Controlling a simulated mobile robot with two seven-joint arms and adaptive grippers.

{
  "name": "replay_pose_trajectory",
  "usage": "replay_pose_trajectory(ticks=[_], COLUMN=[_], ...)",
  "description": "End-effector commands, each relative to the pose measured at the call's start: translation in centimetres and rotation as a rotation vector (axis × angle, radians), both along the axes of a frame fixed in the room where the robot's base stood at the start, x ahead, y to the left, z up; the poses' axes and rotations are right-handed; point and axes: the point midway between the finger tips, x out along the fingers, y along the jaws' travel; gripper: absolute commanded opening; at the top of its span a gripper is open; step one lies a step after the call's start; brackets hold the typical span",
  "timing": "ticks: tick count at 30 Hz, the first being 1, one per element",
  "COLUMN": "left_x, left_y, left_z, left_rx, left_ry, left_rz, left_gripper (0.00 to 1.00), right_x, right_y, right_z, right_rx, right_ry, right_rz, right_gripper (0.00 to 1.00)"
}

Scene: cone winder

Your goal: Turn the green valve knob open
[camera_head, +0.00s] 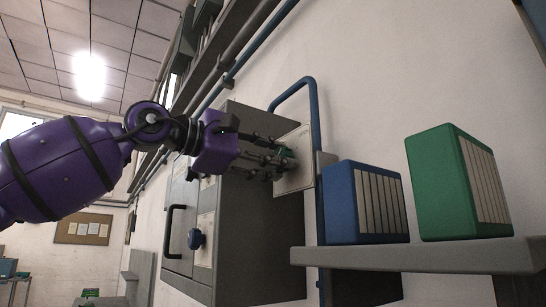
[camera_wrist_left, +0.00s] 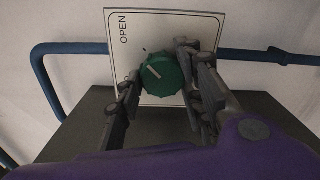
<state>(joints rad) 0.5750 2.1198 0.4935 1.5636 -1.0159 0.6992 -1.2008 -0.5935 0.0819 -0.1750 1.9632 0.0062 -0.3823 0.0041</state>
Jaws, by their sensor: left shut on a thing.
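The green valve knob (camera_wrist_left: 162,73) sits on a white plate (camera_wrist_left: 208,28) marked OPEN at its upper left in the left wrist view. A light pointer line on the knob slants toward the upper left. In the head view the knob (camera_head: 286,153) is mostly hidden by fingers. My left gripper (camera_wrist_left: 160,80) is shut on the knob, with fingers on its left and right sides. In the head view my purple left gripper (camera_head: 275,165) reaches the plate from the left. My right gripper is not in view.
A blue pipe (camera_head: 313,95) bends around the plate. A grey shelf (camera_head: 430,257) at right holds a blue box (camera_head: 342,205) and a green box (camera_head: 440,185).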

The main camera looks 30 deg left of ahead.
Motion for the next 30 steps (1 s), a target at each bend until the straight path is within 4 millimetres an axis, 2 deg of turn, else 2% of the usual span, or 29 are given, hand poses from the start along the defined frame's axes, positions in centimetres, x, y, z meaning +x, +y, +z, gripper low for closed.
replay_pose_trajectory(ticks=[1, 19, 20, 22, 23, 30], left_x=[-0.37, -0.44, -0.44, -0.43, -0.42, -0.23], left_y=[0.06, 0.03, 0.03, 0.01, -0.01, -0.04], left_z=[0.85, 0.95, 0.96, 0.94, 0.9, 0.48], left_rx=[0.009, 0.042, 0.042, 0.042, 0.041, 0.042], left_ry=[-0.025, -0.04, -0.04, -0.04, -0.039, -0.029], left_rz=[0.001, 0.002, 0.002, 0.001, 0.001, 0.001], left_gripper=[0.09, 0.08, 0.38, 0.48, 0.51, 0.51], right_x=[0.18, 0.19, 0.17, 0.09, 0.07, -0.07], right_y=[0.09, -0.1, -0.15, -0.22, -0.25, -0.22], right_z=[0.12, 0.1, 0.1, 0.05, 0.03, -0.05], right_rx=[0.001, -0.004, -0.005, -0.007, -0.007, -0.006], right_ry=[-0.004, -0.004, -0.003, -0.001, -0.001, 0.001], right_rz=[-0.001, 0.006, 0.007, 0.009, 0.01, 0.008], right_gripper=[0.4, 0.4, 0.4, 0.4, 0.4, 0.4])
